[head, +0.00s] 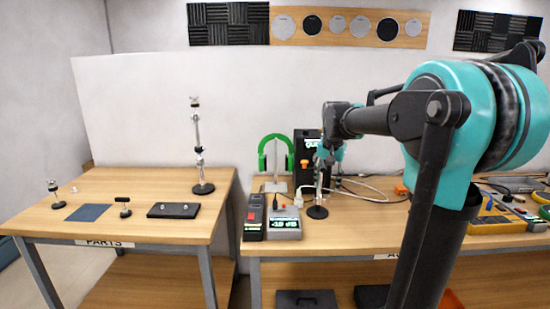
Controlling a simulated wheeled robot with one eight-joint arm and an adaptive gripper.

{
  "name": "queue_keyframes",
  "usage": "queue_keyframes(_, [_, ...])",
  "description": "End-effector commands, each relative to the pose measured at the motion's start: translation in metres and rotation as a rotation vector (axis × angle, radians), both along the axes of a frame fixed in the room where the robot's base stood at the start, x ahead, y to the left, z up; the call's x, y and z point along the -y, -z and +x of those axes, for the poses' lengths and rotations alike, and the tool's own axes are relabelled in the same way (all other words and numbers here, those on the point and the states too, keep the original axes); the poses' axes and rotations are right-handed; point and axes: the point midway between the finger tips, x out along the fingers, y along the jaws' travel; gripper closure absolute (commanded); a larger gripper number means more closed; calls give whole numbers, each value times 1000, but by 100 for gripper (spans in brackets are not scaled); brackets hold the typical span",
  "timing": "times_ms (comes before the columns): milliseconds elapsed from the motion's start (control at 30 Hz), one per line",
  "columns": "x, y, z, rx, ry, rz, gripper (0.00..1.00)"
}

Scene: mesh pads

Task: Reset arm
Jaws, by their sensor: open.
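My arm, teal and black, fills the right side of the head view. Its forearm reaches left over the right table (345,250), and its far end drops toward the tabletop. My gripper (326,158) shows there only small, in front of a black box (305,146). It is open, with nothing seen held in it. The fingers blend with a thin upright post on a round black base (317,212) below. I cannot tell whether they touch the post.
The left table (110,222) holds a tall metal post (198,150), a black plate (173,210) and a blue pad (88,212). A gap separates the tables. Tools lie at right.

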Motion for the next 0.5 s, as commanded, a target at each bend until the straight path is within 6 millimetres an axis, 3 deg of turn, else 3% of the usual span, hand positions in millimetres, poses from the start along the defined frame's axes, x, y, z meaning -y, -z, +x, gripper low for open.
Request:
queue_keyframes(33, [2,25,-24,17,-39,-8,52])
queue_keyframes(300, [11,149,-156,116,-277,-73,52])
queue_keyframes(500, [14,207,-228,162,-390,-114,52])
